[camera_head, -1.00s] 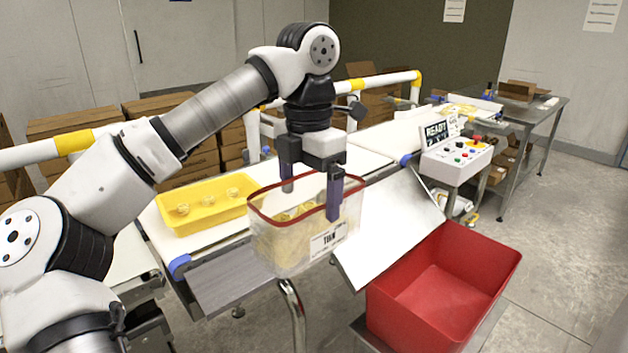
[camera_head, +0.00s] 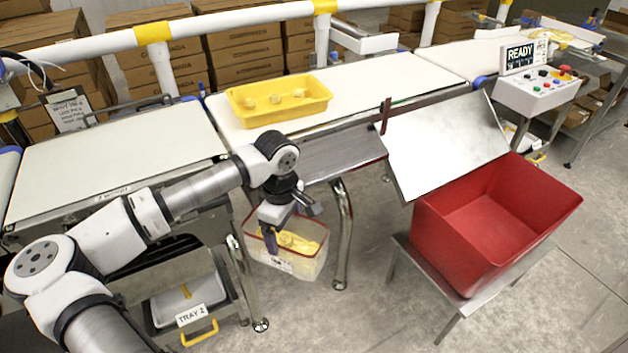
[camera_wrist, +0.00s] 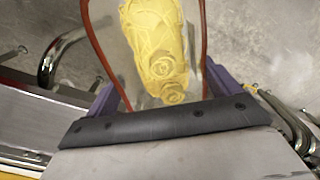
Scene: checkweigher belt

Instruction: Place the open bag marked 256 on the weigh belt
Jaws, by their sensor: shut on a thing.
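My gripper (camera_head: 294,222) is shut on a clear open bag (camera_head: 306,266) with a red rim and yellow contents. The bag hangs upright in front of the belt line, below belt height and clear of the belts. A white label shows on it, too small to read now. In the wrist view, the bag's red rim and yellow contents (camera_wrist: 160,45) lie beyond the purple fingers. A white belt section (camera_head: 110,160) at left is bare. Another white belt (camera_head: 360,78) runs across the middle. I cannot tell which is the weigh belt.
A yellow tray (camera_head: 240,108) with several small pieces sits on the middle belt. A grey metal plate (camera_head: 340,148) and sloping chute (camera_head: 445,145) lead towards a red bin (camera_head: 450,240). Steel legs (camera_head: 342,235) stand beside the bag. A READY panel (camera_head: 540,92) is at right.

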